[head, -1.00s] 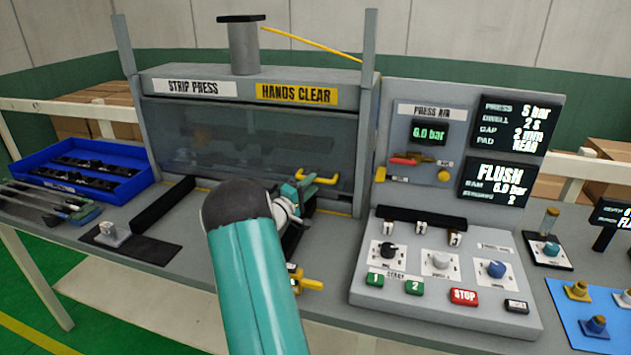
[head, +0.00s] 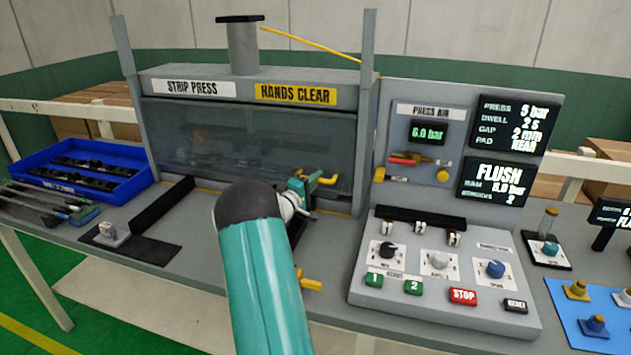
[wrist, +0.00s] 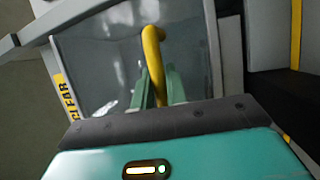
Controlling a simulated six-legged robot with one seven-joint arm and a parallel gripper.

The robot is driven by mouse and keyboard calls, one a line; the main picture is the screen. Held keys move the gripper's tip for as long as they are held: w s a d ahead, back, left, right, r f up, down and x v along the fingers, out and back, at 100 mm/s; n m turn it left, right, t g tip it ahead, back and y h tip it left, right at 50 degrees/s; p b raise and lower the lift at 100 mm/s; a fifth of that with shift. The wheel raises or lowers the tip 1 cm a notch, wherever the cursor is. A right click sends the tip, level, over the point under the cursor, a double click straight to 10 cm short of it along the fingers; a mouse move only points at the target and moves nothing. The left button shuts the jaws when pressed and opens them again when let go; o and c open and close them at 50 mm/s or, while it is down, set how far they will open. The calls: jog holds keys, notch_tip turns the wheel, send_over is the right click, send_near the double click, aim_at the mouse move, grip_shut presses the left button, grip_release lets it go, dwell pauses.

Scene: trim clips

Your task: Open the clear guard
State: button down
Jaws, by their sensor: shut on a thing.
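The clear guard (head: 240,140) is a see-through panel across the front of the strip press (head: 200,88). It hangs across the opening; I cannot tell whether there is a gap under it. Its yellow handle (head: 327,181) is at the lower right of the panel. My gripper (head: 305,184) is at the handle's left part, partly hidden by my teal arm. In the wrist view the handle (wrist: 152,42) runs down between the two green fingers of my gripper (wrist: 154,85), which are shut on it. The guard (wrist: 100,60) fills the view behind.
A control panel with knobs and buttons (head: 440,285) stands to the right of the press. A blue tray of dark strips (head: 85,170) is at the left. A black rail (head: 160,205) and a small clamp (head: 112,235) are on the bench. A yellow piece (head: 310,284) is beside my arm.

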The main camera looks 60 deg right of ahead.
aim_at(315, 122)
notch_tip(315, 122, up, 19)
jog(key=shift+w+r, duration=0.1)
jog(key=shift+w, duration=0.05)
dwell(0.4)
jog(key=c, duration=1.5)
grip_release()
jog(key=shift+o, duration=0.5)
jog(key=shift+a, duration=0.1)
jog(key=v, duration=1.3)
jog(key=shift+a, duration=0.35)
jog(key=shift+a, duration=0.1)
